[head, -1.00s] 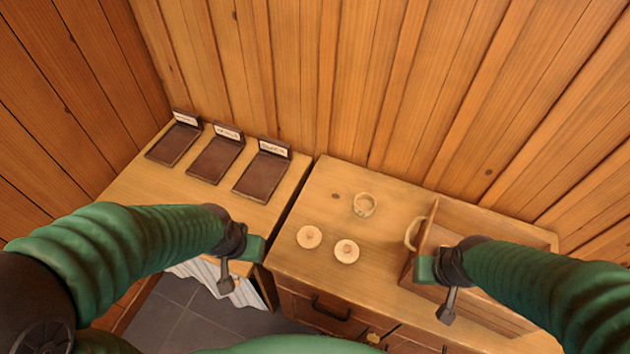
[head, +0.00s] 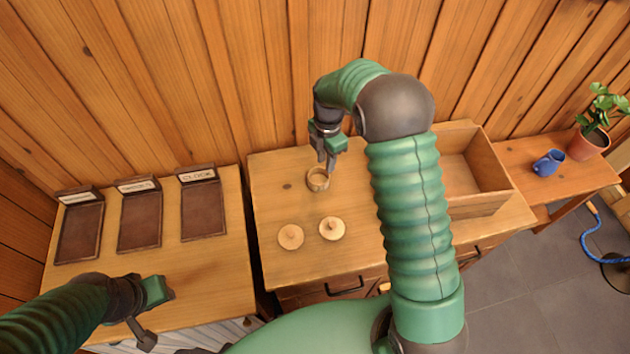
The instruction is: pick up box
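An open wooden box (head: 478,172) stands on the right part of the wooden cabinet top; my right arm hides its left side. My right gripper (head: 326,166) points down at a small round wooden ring or cup (head: 317,182) on the cabinet, left of the box. Its fingers are at the ring's far rim; I cannot tell whether they touch it or are closed on it. My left gripper (head: 152,316) is low at the left, over the front of the left table, away from the box; its finger opening is not clear.
Two round wooden discs with knobs (head: 291,237) (head: 332,228) lie on the cabinet top (head: 270,200). Several dark labelled trays (head: 140,219) lie on the left table (head: 190,265). At the right, a bench holds a blue mug (head: 548,162) and a potted plant (head: 590,140).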

